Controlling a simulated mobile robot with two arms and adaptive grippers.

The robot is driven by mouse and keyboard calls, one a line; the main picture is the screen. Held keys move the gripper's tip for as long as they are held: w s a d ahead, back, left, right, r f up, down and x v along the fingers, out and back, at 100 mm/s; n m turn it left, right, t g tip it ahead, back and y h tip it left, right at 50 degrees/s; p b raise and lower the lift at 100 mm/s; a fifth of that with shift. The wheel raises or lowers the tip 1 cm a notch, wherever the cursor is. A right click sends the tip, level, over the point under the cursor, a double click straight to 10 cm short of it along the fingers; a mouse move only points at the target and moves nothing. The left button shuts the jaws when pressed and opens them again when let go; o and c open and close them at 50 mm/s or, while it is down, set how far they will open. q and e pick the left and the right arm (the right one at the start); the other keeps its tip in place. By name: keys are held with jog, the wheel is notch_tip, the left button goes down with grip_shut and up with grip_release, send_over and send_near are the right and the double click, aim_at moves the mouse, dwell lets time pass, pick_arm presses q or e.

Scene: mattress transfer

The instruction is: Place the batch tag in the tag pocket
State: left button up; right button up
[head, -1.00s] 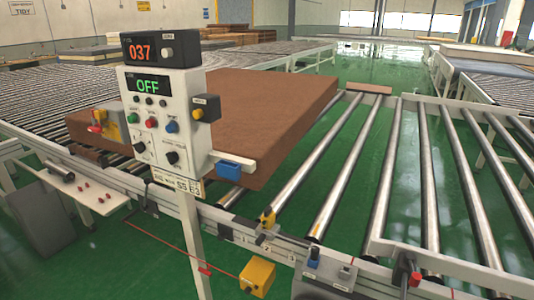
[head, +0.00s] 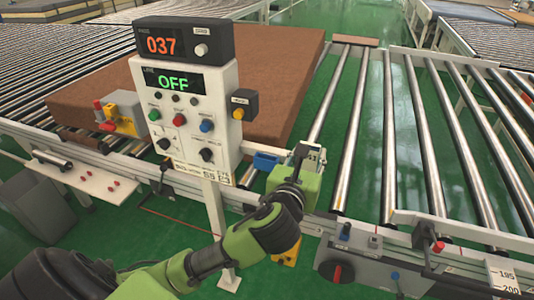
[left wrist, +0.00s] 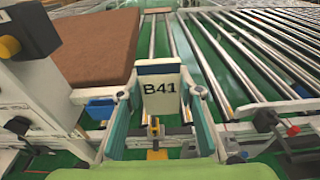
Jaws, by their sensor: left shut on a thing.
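In the head view my left gripper (head: 303,168) is at the right of the control panel, just right of a small blue holder (head: 265,160) on the white bar. In the left wrist view its fingers (left wrist: 161,95) are shut on a white batch tag (left wrist: 160,88) marked B41, with a dark blue upper band. The tag is upright and faces the camera. The blue holder also shows in the left wrist view (left wrist: 99,109), left of the tag and apart from it. I cannot tell for sure whether it is the tag pocket. My right gripper is out of view.
The control panel (head: 187,110) on its post reads 037 and OFF. A brown mattress (head: 285,75) lies behind it on the rollers. Bare rollers (head: 390,130) stretch to the right. A grey control box (head: 350,262) sits on the front rail.

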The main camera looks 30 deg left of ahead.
pick_arm(q)
notch_tip(320, 180, up, 5)
jog(key=w+p, duration=0.1)
jog(key=w, duration=0.1)
jog(key=p, duration=0.3)
send_over(266, 163)
jog(key=w, duration=0.1)
notch_tip(266, 163, down, 8)
jog(key=shift+w+f, duration=0.1)
jog(key=shift+f, duration=0.3)
jog(key=f, duration=0.3)
jog(key=shift+a+f, duration=0.2)
jog(key=shift+a, duration=0.2)
jog(key=shift+f, duration=0.25)
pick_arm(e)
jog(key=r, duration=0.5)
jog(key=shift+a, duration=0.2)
